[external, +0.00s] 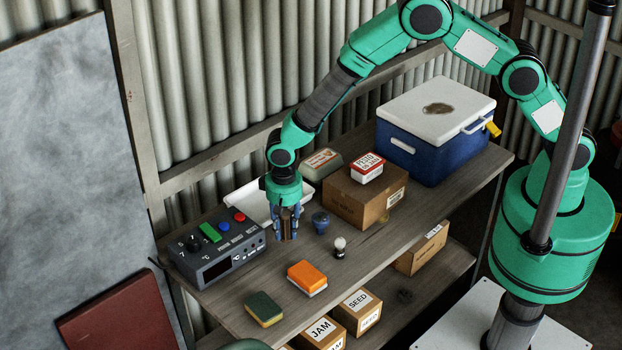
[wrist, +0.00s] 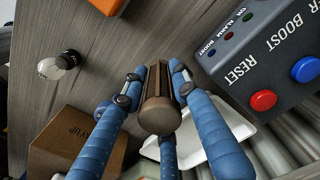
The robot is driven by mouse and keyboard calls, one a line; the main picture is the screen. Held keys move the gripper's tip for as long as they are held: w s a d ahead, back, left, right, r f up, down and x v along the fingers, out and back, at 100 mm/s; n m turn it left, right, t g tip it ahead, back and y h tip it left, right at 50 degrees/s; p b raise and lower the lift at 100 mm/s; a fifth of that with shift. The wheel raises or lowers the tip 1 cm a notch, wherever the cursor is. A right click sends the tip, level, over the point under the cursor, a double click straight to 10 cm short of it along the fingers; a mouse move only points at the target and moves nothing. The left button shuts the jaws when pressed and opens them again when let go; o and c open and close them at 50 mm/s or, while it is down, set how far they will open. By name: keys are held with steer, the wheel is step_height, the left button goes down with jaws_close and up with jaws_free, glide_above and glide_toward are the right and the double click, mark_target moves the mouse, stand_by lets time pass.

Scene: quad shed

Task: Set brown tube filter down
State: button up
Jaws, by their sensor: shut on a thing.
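The brown tube filter (wrist: 160,112) is a brown ribbed cylinder, held between the blue fingers of my gripper (wrist: 158,80) in the wrist view. In the external view my gripper (external: 287,222) points down over the wooden shelf, with the brown tube filter (external: 286,217) partly hidden between its fingers. The filter looks upright there. It is between the control box and a small blue object, in front of the white tray. I cannot tell whether its lower end touches the shelf.
The control box (external: 217,247) is left of my gripper and the white tray (external: 243,203) behind it. The small blue object (external: 320,222), a white-topped bottle (external: 340,247) and a cardboard box (external: 362,200) are to the right. Sponges (external: 307,276) lie in front, with bare wood between.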

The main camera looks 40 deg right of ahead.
mark_target(285, 212)
steer(key=shift+f, duration=0.1)
steer(key=shift+f, duration=1.75)
steer(key=shift+f, duration=0.15)
steer(key=o, duration=1.1)
step_height(285, 212, up, 12)
steer(key=shift+r+p, duration=0.15)
steer(key=shift+p, duration=0.2)
